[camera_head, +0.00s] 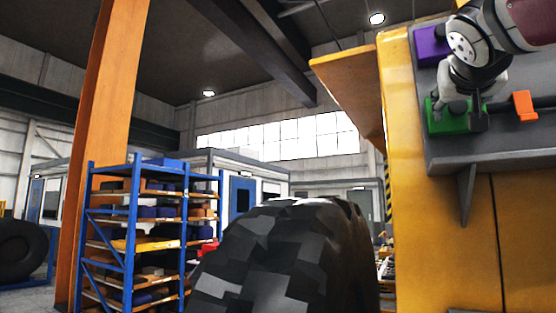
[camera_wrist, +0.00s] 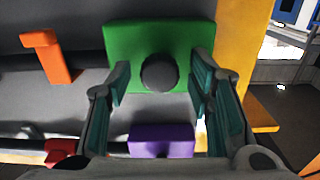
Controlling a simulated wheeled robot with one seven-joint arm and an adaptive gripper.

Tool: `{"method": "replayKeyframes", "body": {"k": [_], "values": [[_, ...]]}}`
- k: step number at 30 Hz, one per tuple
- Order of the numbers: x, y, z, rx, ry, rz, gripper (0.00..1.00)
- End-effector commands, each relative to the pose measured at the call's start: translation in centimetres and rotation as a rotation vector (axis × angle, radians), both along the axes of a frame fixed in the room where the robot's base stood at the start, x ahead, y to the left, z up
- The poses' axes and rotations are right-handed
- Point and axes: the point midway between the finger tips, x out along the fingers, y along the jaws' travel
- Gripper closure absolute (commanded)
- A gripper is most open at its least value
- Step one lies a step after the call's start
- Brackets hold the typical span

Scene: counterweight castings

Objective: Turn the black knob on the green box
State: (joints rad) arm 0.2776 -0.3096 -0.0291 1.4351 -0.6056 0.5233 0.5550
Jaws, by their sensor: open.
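The green box (camera_wrist: 120,45) is fixed on a grey panel, and its round black knob (camera_wrist: 159,72) faces the wrist camera. In the wrist view my gripper (camera_wrist: 160,95) is open, with one teal-padded finger on each side of the knob and a gap on both sides. I cannot tell how far the fingertips reach along the knob. In the head view the green box (camera_head: 447,118) is at the upper right, partly covered by my gripper (camera_head: 458,108), and the knob is hard to make out there.
A purple block (camera_wrist: 162,140) and an orange part (camera_wrist: 46,55) are close by on the grey panel (camera_head: 437,152). A red part (camera_wrist: 62,150) is at the lower left in the wrist view. A large black tyre (camera_head: 285,255) and a blue shelf rack (camera_head: 132,235) stand further left.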

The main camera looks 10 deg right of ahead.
Motion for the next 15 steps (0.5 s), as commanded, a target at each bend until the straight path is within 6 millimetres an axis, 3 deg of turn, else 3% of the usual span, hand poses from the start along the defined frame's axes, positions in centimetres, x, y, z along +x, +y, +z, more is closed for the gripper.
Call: {"method": "replayKeyframes", "body": {"k": [8,15], "values": [[0.09,-0.08,0.01,-0.001,-0.001,0.0,0.52],[0.08,-0.08,0.01,0.0,0.0,0.0,1.0]]}}
